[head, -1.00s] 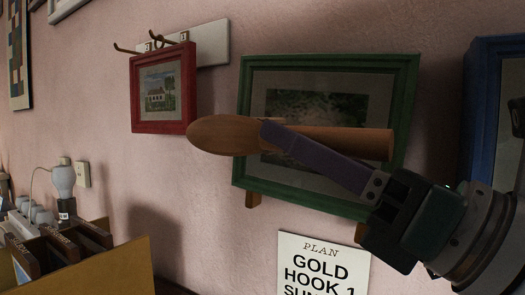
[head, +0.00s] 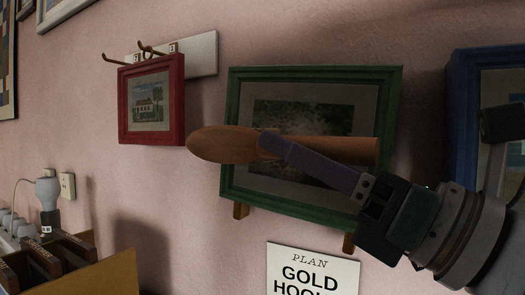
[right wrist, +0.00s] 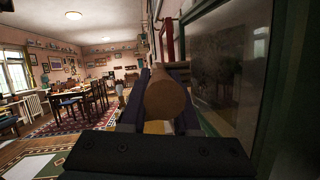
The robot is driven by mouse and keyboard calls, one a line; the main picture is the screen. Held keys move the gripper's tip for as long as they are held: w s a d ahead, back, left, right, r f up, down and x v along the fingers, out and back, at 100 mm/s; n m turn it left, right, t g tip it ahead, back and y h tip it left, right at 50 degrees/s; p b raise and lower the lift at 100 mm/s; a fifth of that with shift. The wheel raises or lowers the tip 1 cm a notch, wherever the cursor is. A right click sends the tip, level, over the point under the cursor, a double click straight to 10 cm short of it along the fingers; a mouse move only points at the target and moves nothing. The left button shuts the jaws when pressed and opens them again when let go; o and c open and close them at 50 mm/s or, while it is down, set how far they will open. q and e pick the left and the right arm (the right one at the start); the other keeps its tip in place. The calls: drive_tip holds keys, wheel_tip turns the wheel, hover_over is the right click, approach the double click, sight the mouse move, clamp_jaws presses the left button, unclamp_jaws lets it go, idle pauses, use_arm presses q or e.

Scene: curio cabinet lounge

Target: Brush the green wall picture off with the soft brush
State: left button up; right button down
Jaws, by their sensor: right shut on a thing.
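The green wall picture (head: 315,73) hangs on the pink wall in the middle of the head view. Its glass looks dull and greyish, and it fills the right side of the right wrist view (right wrist: 274,100). My right gripper (head: 272,145) is shut on the soft brush (head: 222,145), a wooden tool with a thick rounded left end. The brush lies roughly level in front of the picture and hides part of it. Its bristles are not visible, and I cannot tell whether it touches the picture. The brush's round end shows in the right wrist view (right wrist: 165,98). My left gripper is out of view.
A red-framed picture (head: 124,105) hangs from a hook rail (head: 200,55) at the left. A blue-framed picture (head: 461,120) is close on the right. A plan sign (head: 312,275) is below. A lamp bulb (head: 48,190) and a box (head: 95,278) stand lower left.

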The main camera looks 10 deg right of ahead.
drive_tip(key=shift+w+d+b, duration=0.3)
drive_tip(key=shift+w+d, duration=0.1)
drive_tip(key=shift+w, duration=0.15)
